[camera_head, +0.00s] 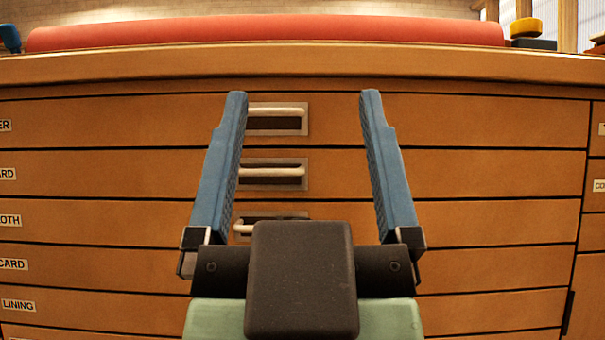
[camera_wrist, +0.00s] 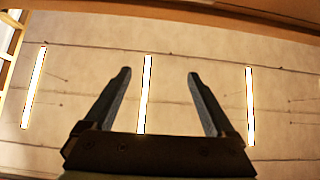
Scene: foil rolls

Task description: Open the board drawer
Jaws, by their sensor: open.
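The wooden cabinet has a stack of wide drawers, each with a label at the left edge. The second drawer (camera_head: 480,173) has a cut-off label (camera_head: 7,173) ending in "RD", which fits "board". Its pale bar handle (camera_head: 272,172) sits on a metal plate, and the drawer looks shut. My gripper (camera_head: 303,93) is open and empty, its two blue fingers pointing up in front of the upper drawers. The left finger overlaps the handles' left ends in the head view. In the wrist view the open fingers (camera_wrist: 159,73) hold nothing, and no handle shows there.
The top drawer (camera_head: 450,120) and the lower drawers look shut too. A long red roll (camera_head: 260,30) lies on the cabinet top (camera_head: 400,62). A yellow object (camera_head: 525,28) stands at the back right. The wrist view faces bright light strips (camera_wrist: 146,95) on a pale surface.

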